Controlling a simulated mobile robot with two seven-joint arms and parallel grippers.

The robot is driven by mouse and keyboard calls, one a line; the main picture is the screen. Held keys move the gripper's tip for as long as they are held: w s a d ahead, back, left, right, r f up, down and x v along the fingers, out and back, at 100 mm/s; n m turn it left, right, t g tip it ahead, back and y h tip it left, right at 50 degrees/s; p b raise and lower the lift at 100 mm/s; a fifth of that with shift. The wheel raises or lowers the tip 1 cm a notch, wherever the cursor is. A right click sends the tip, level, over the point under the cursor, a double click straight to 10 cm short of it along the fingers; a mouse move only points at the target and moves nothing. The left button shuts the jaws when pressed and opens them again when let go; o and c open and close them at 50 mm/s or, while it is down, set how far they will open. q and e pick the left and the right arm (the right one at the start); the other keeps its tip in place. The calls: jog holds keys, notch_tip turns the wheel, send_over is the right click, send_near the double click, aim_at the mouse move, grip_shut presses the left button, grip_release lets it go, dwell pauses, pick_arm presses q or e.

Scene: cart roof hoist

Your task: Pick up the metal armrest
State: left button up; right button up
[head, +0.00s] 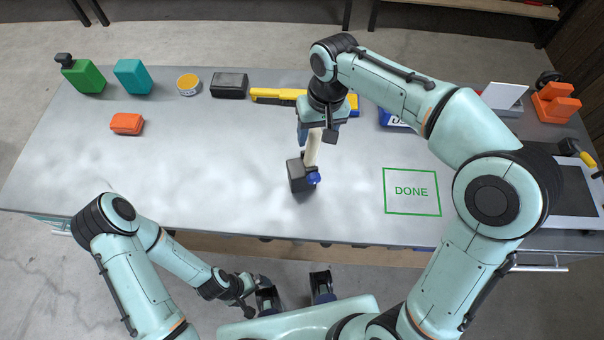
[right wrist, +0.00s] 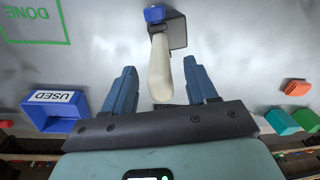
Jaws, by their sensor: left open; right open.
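No thing in view is plainly a metal armrest. A mallet-like tool (head: 298,177) stands or lies at the middle of the table, with a pale handle, a dark block head and a blue end. It also shows in the right wrist view (right wrist: 160,68). My right gripper (head: 317,136) is open above it, pointing down. In the right wrist view its two blue fingers (right wrist: 159,78) are apart, with the pale handle between them; whether they touch it I cannot tell. My left gripper (head: 256,290) is open and empty, low in front of the table's near edge.
At the back are a green bottle (head: 84,76), teal block (head: 132,76), yellow tin (head: 188,84), black box (head: 229,85), yellow tool (head: 276,96) and blue USED bin (right wrist: 52,112). An orange block (head: 127,123) lies left. The green DONE outline (head: 411,191) is empty.

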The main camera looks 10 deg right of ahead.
jog(key=shift+f, duration=0.9)
jog(key=shift+w, duration=0.1)
grip_shut()
jog(key=shift+a+r, duration=0.1)
jog(key=shift+r, duration=0.05)
dwell(0.4)
